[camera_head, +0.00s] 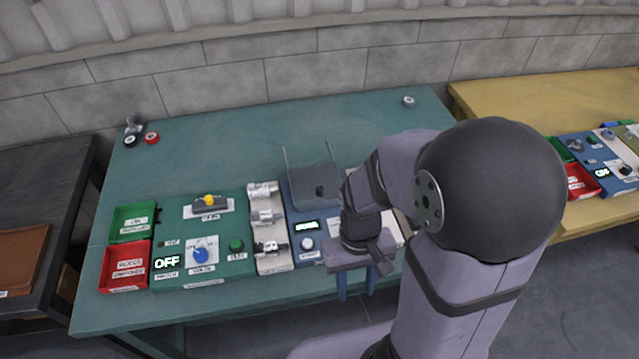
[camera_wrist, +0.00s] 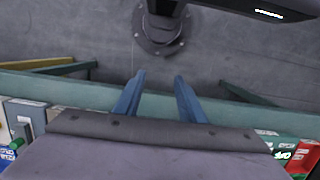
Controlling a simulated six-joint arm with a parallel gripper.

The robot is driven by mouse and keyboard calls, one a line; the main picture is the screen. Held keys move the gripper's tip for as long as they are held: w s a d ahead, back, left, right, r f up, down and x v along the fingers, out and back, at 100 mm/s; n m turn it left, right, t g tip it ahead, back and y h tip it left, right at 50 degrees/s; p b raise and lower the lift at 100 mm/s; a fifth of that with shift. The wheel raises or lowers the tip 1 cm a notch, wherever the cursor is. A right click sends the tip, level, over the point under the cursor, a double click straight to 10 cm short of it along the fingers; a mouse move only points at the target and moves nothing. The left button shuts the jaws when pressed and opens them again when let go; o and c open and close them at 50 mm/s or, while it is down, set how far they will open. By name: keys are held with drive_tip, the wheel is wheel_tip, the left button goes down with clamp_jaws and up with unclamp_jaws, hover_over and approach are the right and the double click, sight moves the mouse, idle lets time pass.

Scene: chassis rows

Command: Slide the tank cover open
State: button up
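The tank cover (camera_head: 307,186) appears as a dark grey plate with a small dark knob (camera_head: 320,190) on top, between two thin upright rails on the blue panel at the middle of the teal bench. I cannot tell how far along its rails it sits. My gripper (camera_head: 357,290) has two blue fingers pointing down near the bench's front edge, to the right of and nearer than the cover, clear of it. In the wrist view, the fingers (camera_wrist: 160,80) are apart with nothing between them. The cover is not seen in the wrist view.
Left of the blue panel is a white panel with metal valves (camera_head: 266,217), then a green panel with a blue knob (camera_head: 200,254). Green (camera_head: 133,223) and red (camera_head: 125,266) bins stand at far left. My arm hides the panels at right. The bench's back is mostly clear.

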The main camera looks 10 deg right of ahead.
sight(320, 188)
drive_tip(key=shift+t, duration=0.5)
drive_tip(key=w+f, duration=0.1)
drive_tip(key=w, duration=0.6)
drive_tip(key=w+f, duration=0.1)
drive_tip(key=w, duration=0.6)
drive_tip(key=w+a+f, duration=0.1)
drive_tip(key=w, duration=0.6)
drive_tip(key=shift+w, duration=0.2)
drive_tip(key=shift+m+t, duration=0.6)
drive_tip(key=shift+t, duration=0.2)
drive_tip(key=w+r, duration=0.1)
drive_tip(key=w, duration=0.2)
drive_tip(key=w+r, duration=0.2)
drive_tip(key=w, duration=0.1)
drive_tip(key=w+r, duration=0.2)
drive_tip(key=shift+w+r, duration=0.2)
drive_tip(key=shift+w, duration=0.2)
wheel_tip(320, 188, up, 3)
drive_tip(key=shift+m+g, duration=0.3)
drive_tip(key=shift+m, duration=0.4)
drive_tip(key=shift+s+f, duration=0.1)
drive_tip(key=shift+s, duration=0.05)
drive_tip(key=shift+f+p, duration=1.05)
drive_tip(key=shift+f, duration=2.55)
clamp_jaws()
